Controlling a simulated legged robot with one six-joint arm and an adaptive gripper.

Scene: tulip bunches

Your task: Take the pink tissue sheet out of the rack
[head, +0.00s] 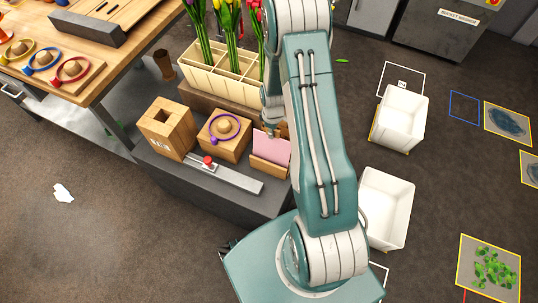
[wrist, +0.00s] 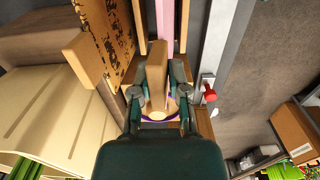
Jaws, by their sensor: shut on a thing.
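The pink tissue sheet (head: 270,148) stands upright in a small wooden rack (head: 268,172) at the right end of the dark bench top. In the wrist view it is a narrow pink strip (wrist: 165,20) between wooden slats. My gripper (head: 272,132) is at the sheet's top edge, partly hidden by my arm. A tan wooden piece (wrist: 156,72) shows between the fingers, and the contact itself is hidden. The sheet's lower edge is still behind the rack's front.
Left of the rack are a wooden block with a purple ring (head: 225,127), a wooden box (head: 166,127) and a metal strip with a red knob (head: 208,160). A tulip planter (head: 210,82) stands behind. White bins (head: 398,118) stand on the floor at right.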

